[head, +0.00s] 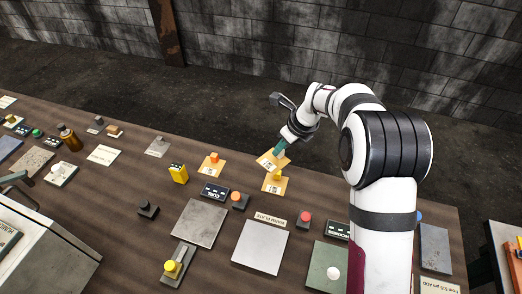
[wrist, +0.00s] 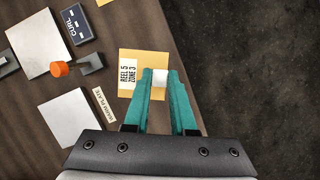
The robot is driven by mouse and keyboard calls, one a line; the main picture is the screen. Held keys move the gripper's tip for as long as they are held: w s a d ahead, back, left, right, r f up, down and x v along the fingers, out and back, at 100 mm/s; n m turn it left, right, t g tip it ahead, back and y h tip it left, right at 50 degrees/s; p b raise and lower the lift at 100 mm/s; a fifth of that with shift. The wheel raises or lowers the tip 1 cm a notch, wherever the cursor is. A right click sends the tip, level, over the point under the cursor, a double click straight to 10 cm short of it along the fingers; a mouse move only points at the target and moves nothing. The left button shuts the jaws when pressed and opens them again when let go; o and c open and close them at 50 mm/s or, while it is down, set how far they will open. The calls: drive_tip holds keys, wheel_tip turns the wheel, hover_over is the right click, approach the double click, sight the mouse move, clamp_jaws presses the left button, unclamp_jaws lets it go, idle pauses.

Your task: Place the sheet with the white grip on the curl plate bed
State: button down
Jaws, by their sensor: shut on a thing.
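My gripper (head: 279,150) is shut on the white grip (wrist: 160,79) of a tan sheet, with a teal finger on each side of it. The sheet (wrist: 130,58) carries a label reading REEL 5 ZONE 3. In the head view the held sheet (head: 266,160) appears raised over the table's far side, and the fingers partly cover its grip. The curl plate bed (head: 199,223) is a bare grey square in front of the CURL sign (head: 214,193). The bed (wrist: 28,43) also shows at the upper left of the wrist view, apart from the sheet.
A sheet with an orange grip (head: 211,164) lies to the left. A block with an orange knob (head: 239,201) stands beside the CURL sign. Another bare plate (head: 262,247) lies right of the bed.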

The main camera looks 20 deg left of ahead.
drive_tip(key=shift+d+r, duration=0.45)
drive_tip(key=shift+d, duration=0.25)
drive_tip(key=s+a+r+n+g, duration=0.1)
drive_tip(key=s+a+n, duration=0.2)
drive_tip(key=s, duration=0.4)
drive_tip(key=s+a+n+g, duration=0.1)
drive_tip(key=s+a+n, duration=0.15)
drive_tip(key=s, duration=0.55)
approach(199, 213)
drive_tip(key=shift+a+f, duration=0.3)
drive_tip(key=shift+a, duration=0.4)
wheel_tip(199, 213, down, 4)
drive_tip(key=shift+y, duration=0.3)
drive_tip(key=shift+f, duration=0.15)
drive_tip(key=c, duration=0.7)
unclamp_jaws()
drive_tip(key=shift+c, duration=0.2)
